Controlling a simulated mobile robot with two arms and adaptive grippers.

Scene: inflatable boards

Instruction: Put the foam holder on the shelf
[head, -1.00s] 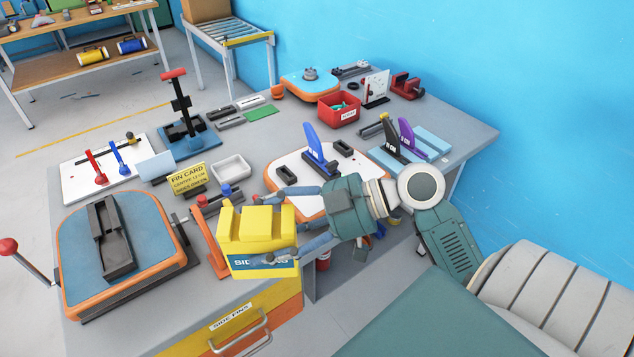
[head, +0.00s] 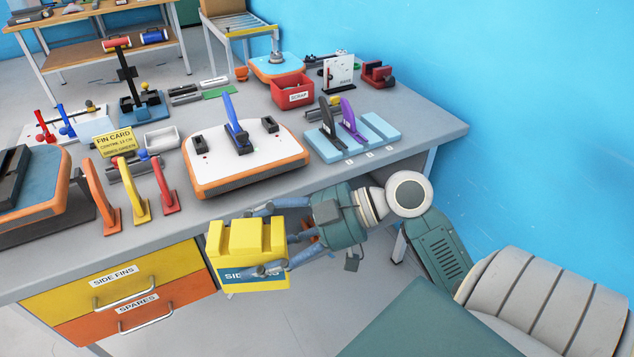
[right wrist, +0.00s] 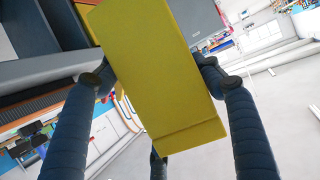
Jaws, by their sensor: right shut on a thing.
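The yellow foam holder (head: 232,242), a slotted block with a blue label on its front, is in my right gripper (head: 264,241). The gripper is shut on it from the right, one finger along the far side and one across the labelled side. The holder is held roughly upright in front of the workbench's front edge, to the right of the drawers. In the right wrist view the holder (right wrist: 160,85) fills the middle between the dark blue fingers. A wooden lower shelf (head: 108,57) shows under the table at the back left. My left gripper is not in view.
Floor right of the drawers is clear.

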